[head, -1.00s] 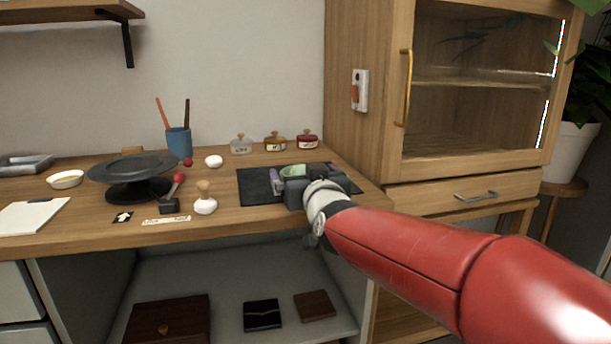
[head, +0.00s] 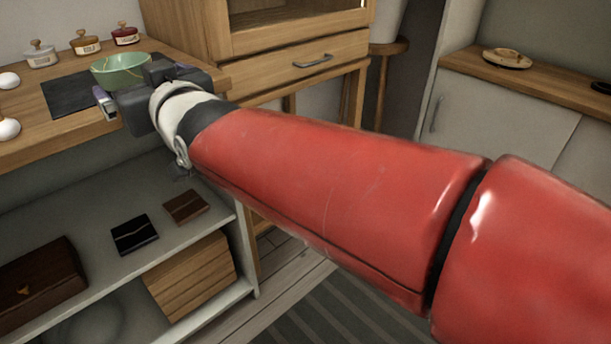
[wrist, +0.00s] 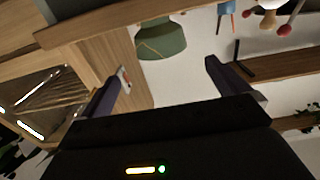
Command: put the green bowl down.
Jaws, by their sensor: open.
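The green bowl (head: 122,70) stands upright at the right part of the dark mat (head: 72,95) on the wooden worktop. My gripper (head: 135,84) is at the worktop's front edge, just in front of the bowl, and hides its lower right side in the head view. The fingers are open and empty. The bowl's inside shows no contents that I can make out.
Lidded jars (head: 85,43) stand behind the mat, and white round pieces (head: 8,128) lie to its left. A wooden cabinet (head: 320,62) stands close on the right. Below is an open shelf with a black folded item (head: 134,235) and boxes.

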